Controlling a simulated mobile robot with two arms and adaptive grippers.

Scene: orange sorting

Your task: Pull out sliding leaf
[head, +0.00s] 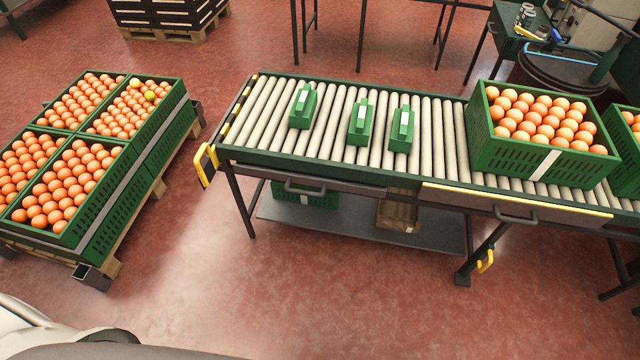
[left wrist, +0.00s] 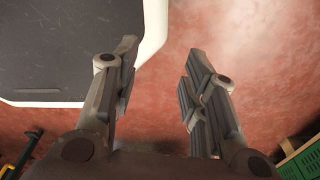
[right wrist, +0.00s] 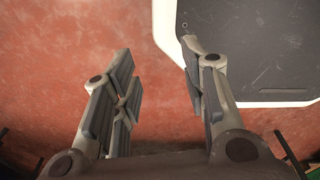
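A roller conveyor table (head: 335,163) stands ahead of me in the head view. Under its front edge at right is a flat panel with a yellow edge (head: 515,199) and a dark bar handle (head: 516,216); this looks like the sliding leaf. A dark front with a similar handle (head: 304,188) sits further left under the same edge. My left gripper (left wrist: 158,85) is open and empty above the red floor in the left wrist view. My right gripper (right wrist: 162,80) is open and empty in the right wrist view. Neither gripper shows in the head view.
Three small green devices (head: 358,123) and a green crate of oranges (head: 540,125) stand on the rollers. A yellow bracket (head: 206,165) projects at the table's left end. Orange crates on a pallet (head: 120,265) stand at left. The floor before the table (head: 330,290) is clear.

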